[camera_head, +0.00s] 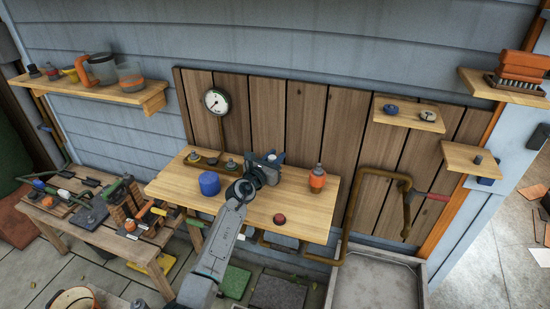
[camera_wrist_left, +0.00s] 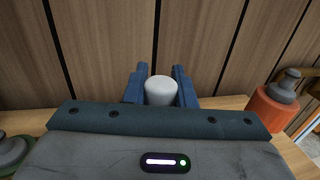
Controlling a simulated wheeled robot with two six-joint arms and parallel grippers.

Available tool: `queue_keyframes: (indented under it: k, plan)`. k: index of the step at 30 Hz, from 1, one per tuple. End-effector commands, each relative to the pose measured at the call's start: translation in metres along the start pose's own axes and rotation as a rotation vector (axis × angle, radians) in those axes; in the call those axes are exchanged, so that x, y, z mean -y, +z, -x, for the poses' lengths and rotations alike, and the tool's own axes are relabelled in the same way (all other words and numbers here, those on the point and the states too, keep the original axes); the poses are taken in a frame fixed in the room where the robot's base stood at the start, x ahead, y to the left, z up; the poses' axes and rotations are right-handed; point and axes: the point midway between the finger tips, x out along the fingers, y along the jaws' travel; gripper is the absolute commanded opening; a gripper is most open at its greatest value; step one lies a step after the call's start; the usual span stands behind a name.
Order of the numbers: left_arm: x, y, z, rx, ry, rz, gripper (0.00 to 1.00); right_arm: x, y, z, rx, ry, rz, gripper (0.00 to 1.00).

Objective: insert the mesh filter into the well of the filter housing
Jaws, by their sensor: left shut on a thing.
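My left gripper (camera_head: 267,158) reaches over the back of the wooden wall table. In the left wrist view its two blue fingers (camera_wrist_left: 158,76) are shut on a pale, smooth, round-topped cylinder (camera_wrist_left: 161,91), which I take to be the mesh filter. Its lower part is hidden behind the gripper body, so I cannot tell whether it touches anything below. I cannot tell for sure which thing is the filter housing. Grey-green round fittings with knobs (camera_head: 231,164) stand left of the gripper, and one shows in the wrist view (camera_wrist_left: 14,150). My right gripper is not in view.
On the table (camera_head: 170,184) are a blue cylinder (camera_head: 209,184), an orange bottle (camera_head: 317,180) and a dark red ball (camera_head: 279,219). A gauge (camera_head: 216,102) rises behind. Bent pipe (camera_head: 346,215) runs at the right. The table's front middle is mostly clear.

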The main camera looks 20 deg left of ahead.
Motion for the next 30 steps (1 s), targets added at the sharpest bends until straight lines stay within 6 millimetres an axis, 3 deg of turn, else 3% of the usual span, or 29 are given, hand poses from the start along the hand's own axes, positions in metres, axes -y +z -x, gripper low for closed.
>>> queue_keyframes:
  k: [2,3,6,17,30]
  plan:
    - [0.001,-0.004,0.001,-0.006,-0.001,0.001,0.0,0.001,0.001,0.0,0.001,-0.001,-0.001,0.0]
    - [0.001,-0.004,0.001,-0.007,-0.001,0.001,0.31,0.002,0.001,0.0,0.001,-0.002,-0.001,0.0]
    - [0.0,-0.004,0.001,-0.006,-0.001,0.001,0.49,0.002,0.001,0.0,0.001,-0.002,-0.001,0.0]
    - [0.0,-0.002,0.005,-0.004,-0.001,0.001,0.49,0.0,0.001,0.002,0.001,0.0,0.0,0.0]
    - [0.0,-0.003,0.082,-0.007,-0.001,-0.001,0.49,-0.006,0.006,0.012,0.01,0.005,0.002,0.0]
